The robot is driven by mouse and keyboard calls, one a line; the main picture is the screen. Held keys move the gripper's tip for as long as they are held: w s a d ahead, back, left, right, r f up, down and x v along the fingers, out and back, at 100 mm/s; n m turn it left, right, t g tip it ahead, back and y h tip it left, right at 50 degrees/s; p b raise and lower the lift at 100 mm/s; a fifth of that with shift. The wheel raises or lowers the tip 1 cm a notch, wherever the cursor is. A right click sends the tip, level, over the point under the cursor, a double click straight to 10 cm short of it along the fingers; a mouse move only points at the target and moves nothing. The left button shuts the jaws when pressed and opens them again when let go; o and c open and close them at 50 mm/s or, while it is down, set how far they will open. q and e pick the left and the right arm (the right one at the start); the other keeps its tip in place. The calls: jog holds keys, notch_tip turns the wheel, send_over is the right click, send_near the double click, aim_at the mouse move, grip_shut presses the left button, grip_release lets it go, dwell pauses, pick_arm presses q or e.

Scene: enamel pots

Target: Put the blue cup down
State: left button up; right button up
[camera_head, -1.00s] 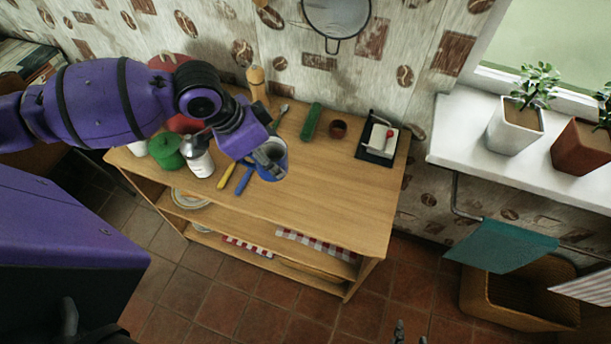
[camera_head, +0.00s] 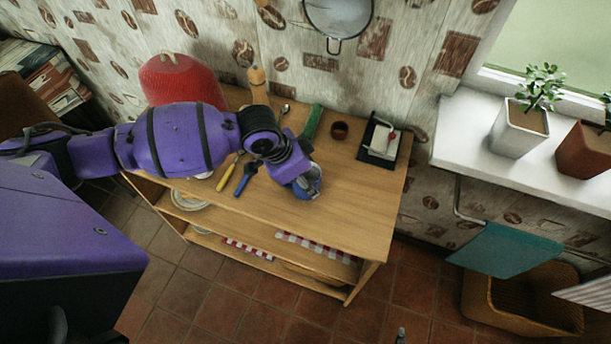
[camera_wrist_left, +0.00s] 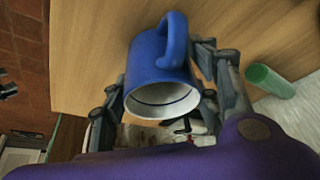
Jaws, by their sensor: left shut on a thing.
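The blue cup (camera_head: 316,184) shows in part at the end of my left arm, over the right half of the wooden table's top. My left gripper (camera_head: 304,186) is shut on it and hides much of it. In the left wrist view the cup (camera_wrist_left: 160,72) sits between the two fingers (camera_wrist_left: 165,90), with its white inside and rim toward the camera and its handle at the top. I cannot tell whether its base touches the table. A small grey tip at the bottom edge of the head view, seemingly my right gripper (camera_head: 401,336), barely shows.
The table top (camera_head: 330,215) is bare in front and to the right. A yellow-handled tool (camera_head: 227,175) and a blue-handled one (camera_head: 243,182) lie left of the gripper. Behind stand a green cylinder (camera_head: 313,121), a small brown pot (camera_head: 340,130) and a black tray (camera_head: 367,153).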

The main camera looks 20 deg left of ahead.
pick_arm(q)
jog(key=o, duration=1.4)
jog(key=shift+f, duration=0.1)
jog(key=shift+c, duration=0.2)
jog(key=p+v, duration=0.1)
jog(key=v, duration=1.1)
jog(key=shift+r, duration=0.25)
jog(key=shift+d, duration=0.1)
